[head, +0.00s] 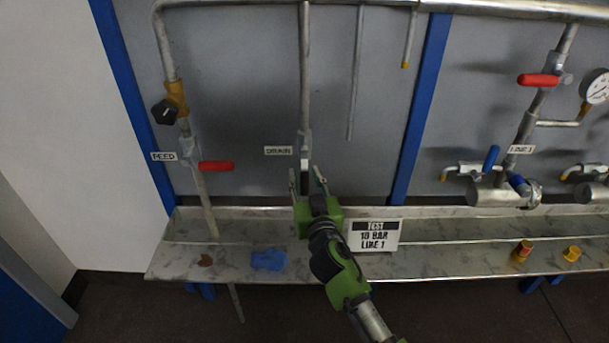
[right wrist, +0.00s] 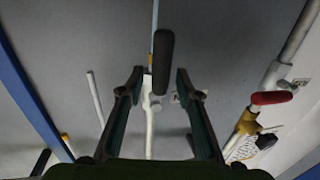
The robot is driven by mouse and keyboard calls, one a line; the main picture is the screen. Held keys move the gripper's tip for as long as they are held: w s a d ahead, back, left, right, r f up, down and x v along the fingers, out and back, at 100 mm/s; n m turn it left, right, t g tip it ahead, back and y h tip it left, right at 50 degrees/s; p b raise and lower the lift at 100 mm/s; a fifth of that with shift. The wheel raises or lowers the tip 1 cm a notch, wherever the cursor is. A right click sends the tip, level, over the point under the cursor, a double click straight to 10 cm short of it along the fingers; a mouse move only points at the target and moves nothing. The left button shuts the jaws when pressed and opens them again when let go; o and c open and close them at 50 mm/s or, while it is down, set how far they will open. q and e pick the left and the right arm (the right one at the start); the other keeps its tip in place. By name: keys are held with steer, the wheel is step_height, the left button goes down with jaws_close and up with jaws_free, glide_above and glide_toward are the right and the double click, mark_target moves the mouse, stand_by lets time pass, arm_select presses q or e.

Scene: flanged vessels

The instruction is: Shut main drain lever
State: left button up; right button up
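The drain lever (head: 304,182) has a dark handle and sits on the vertical drain pipe (head: 305,80), beside the DRAIN label (head: 278,150). In the right wrist view its black handle (right wrist: 163,60) shows between the fingertips, with a gap on each side. My right gripper (head: 305,173) is open in front of the lever, one finger to each side, and it also shows in the right wrist view (right wrist: 160,76). I cannot tell how deep the handle lies between the fingers. My left gripper is not in view.
The feed pipe with a red lever (head: 216,166) and a black knob (head: 165,112) stands left. A metal shelf (head: 190,262) below carries a blue cloth (head: 268,260) and a TEST sign (head: 375,235). Line 1 valves with a red handle (head: 538,80) stand right.

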steer(key=shift+w+a, duration=0.1)
steer(key=shift+w, duration=0.3)
jaws_close()
steer(key=d+r+n+g+h+p, duration=0.1)
steer(key=d+r+n+h+p, duration=0.2)
steer(key=n+p, duration=1.1)
steer(key=shift+d+r+n+g, duration=0.4)
steer(key=shift+d+r+n, duration=0.5)
steer(key=shift+d+r, duration=0.25)
